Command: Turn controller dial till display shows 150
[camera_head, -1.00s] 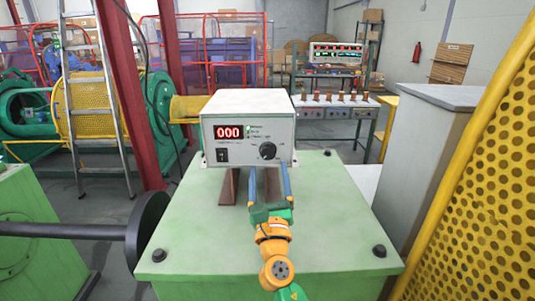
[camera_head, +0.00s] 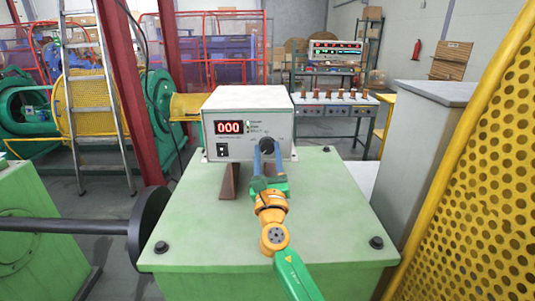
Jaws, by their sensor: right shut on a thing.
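The controller (camera_head: 240,104) is a pale box on top of a green cabinet. Its red display (camera_head: 228,127) reads 000. The black dial (camera_head: 266,146) is on the right of its front face. My right gripper (camera_head: 266,148), with blue fingers, reaches up from the front and is shut on the dial, its fingertips on either side of the knob. The fingers partly cover the dial's lower part. My left gripper is not in view.
The green cabinet top (camera_head: 200,235) is clear around the controller, with bolts at its corners. A dark wheel on a shaft (camera_head: 145,230) stands at the left. A yellow perforated guard (camera_head: 470,190) and a grey cabinet (camera_head: 425,150) are at the right.

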